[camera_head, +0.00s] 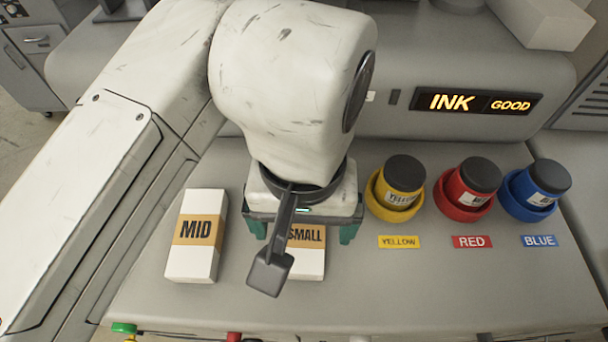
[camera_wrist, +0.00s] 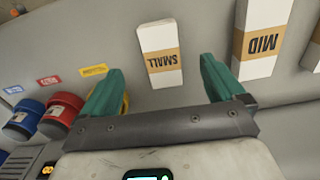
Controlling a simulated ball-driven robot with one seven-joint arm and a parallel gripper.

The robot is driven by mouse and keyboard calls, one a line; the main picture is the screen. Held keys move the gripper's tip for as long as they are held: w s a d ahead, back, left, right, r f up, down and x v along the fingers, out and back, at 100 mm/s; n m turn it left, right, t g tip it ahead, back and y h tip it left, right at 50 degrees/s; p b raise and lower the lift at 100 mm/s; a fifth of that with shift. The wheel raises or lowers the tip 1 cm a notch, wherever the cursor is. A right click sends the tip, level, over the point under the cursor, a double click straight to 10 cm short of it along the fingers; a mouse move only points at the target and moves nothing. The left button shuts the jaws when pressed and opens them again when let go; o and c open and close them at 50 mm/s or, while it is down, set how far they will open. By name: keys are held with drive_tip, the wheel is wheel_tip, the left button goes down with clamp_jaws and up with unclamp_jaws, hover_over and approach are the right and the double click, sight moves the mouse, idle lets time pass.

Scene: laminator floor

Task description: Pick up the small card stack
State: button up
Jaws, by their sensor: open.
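The small card stack (camera_head: 309,262) is a white block with a tan band marked SMALL. It lies on the grey table, partly hidden by my gripper in the head view. In the wrist view the small card stack (camera_wrist: 158,42) shows whole, lying beyond and between the fingertips. My gripper (camera_wrist: 160,80) has two green fingers spread wide with nothing between them. In the head view my gripper (camera_head: 300,232) hangs over the back part of the stack. Its height above the stack is hard to judge.
The MID card stack (camera_head: 197,255) stands to the left of the small one. Yellow (camera_head: 385,200), red (camera_head: 455,197) and blue (camera_head: 520,197) ink pots stand at the right, before a machine with an ink display (camera_head: 478,102). The table front right is clear.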

sight(304, 246)
drive_tip(key=shift+w+f, duration=0.25)
drive_tip(key=f+b, duration=0.1)
drive_tip(key=f, duration=0.4)
drive_tip(key=shift+w, duration=0.2)
wheel_tip(304, 246, down, 5)
drive_tip(key=b, duration=0.5)
drive_tip(key=shift+w+f+b, duration=0.15)
drive_tip(key=shift+f+b, duration=0.05)
drive_tip(key=shift+b, duration=0.1)
drive_tip(key=shift+r, duration=0.1)
drive_tip(key=c, duration=1.2)
